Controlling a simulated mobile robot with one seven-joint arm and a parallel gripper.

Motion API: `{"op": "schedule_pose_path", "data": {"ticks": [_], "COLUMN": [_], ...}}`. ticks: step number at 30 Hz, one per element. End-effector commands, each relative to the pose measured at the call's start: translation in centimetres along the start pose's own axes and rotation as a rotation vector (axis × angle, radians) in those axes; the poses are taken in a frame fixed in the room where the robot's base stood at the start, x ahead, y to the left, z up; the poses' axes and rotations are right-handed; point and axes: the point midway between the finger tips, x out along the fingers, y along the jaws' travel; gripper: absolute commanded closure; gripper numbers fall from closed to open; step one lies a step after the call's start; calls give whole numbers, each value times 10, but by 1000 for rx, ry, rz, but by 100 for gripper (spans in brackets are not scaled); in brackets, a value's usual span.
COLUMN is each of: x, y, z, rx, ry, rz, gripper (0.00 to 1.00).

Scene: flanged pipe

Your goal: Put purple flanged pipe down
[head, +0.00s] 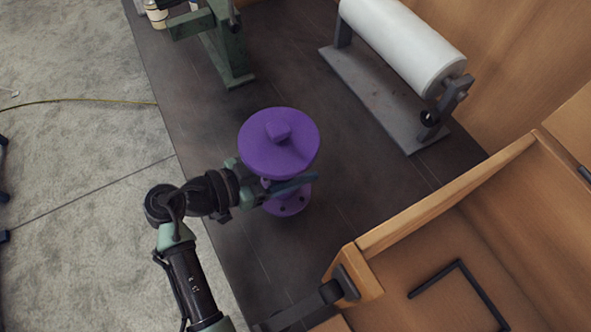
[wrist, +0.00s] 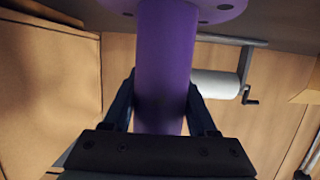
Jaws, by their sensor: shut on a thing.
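The purple flanged pipe (head: 278,148) is upright over the dark tabletop in the head view. It has a wide round cap with a knob on top and a lower flange with holes. My gripper (head: 284,186) is shut on the pipe's shaft, between cap and lower flange, coming from the left. In the wrist view, the purple shaft (wrist: 165,65) stands between the two fingers, with a holed flange at the top of the picture, near the dark surface. I cannot tell whether the flange touches the table. The cap hides part of the shaft and fingers in the head view.
The dark tabletop (head: 350,200) is clear around the pipe. A white roll on a grey stand (head: 405,45) is behind right. A green metal device (head: 222,45) is behind left. A wooden box (head: 450,245) is at front right. Grey carpet (head: 85,130) lies left.

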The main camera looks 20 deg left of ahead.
Motion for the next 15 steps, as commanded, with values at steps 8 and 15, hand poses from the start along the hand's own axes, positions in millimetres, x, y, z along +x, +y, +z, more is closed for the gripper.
{"op": "schedule_pose_path", "data": {"ticks": [8,15], "x": [9,9], "y": [0,0], "z": [29,30], "rx": [-1,1], "ry": [2,2], "rz": [-1,-1], "gripper": [100,100]}}
